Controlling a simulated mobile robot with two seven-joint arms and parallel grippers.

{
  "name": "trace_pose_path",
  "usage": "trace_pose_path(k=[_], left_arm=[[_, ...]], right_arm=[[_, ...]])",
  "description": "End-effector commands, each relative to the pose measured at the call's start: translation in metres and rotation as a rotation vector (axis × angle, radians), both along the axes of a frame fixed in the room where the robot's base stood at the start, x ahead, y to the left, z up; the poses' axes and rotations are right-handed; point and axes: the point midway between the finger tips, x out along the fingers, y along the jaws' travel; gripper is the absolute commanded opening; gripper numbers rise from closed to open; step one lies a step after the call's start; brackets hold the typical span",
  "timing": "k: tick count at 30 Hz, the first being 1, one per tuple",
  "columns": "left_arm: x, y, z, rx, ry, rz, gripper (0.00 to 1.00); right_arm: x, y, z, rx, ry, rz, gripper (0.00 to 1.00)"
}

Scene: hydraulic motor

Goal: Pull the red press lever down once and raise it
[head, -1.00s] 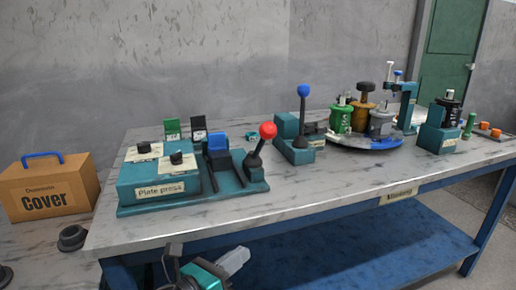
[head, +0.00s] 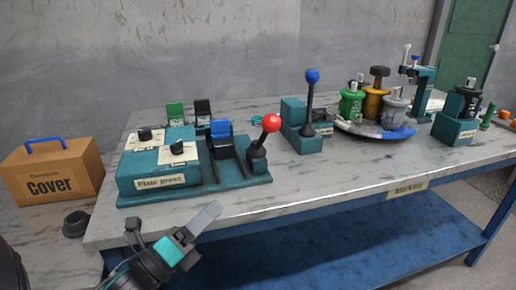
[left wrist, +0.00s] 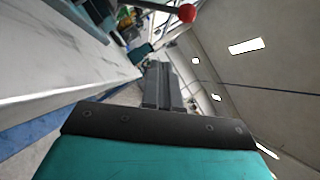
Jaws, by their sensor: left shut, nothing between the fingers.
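The red-knobbed lever (head: 264,138) stands on the right part of the teal plate press (head: 160,183), at the table's front left. Its black shaft leans up and to the right, with the red ball at the top. My left gripper (head: 212,211) is shut and empty, in front of the table's front edge, below and left of the lever and apart from it. In the left wrist view the closed fingers (left wrist: 162,84) point away from the camera, and the red ball (left wrist: 187,13) shows beyond them near the top. My right gripper is not in view.
A blue-knobbed lever (head: 310,103) stands on a unit to the right. Further right are a round turntable (head: 372,132) with several coloured parts and a teal fixture (head: 455,131). A cardboard Cover box (head: 52,173) is at the left. The tabletop in front is clear.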

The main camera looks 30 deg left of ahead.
Motion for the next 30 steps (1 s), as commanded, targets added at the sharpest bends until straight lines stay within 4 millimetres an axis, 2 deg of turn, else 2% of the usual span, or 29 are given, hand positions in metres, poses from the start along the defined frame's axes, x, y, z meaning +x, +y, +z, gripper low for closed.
trace_pose_path(k=[6,18,21,30], left_arm=[[0.043,-0.011,0.019,0.002,-0.005,-0.002,0.0],[0.11,-0.027,0.046,0.001,-0.003,-0.001,0.0],[0.124,-0.031,0.052,0.001,-0.001,0.0,0.0],[0.146,-0.015,0.074,0.002,0.002,-0.001,0.0]], right_arm=[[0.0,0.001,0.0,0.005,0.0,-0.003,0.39],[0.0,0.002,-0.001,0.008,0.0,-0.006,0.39],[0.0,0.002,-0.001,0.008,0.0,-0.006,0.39],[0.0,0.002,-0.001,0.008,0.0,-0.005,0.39]])
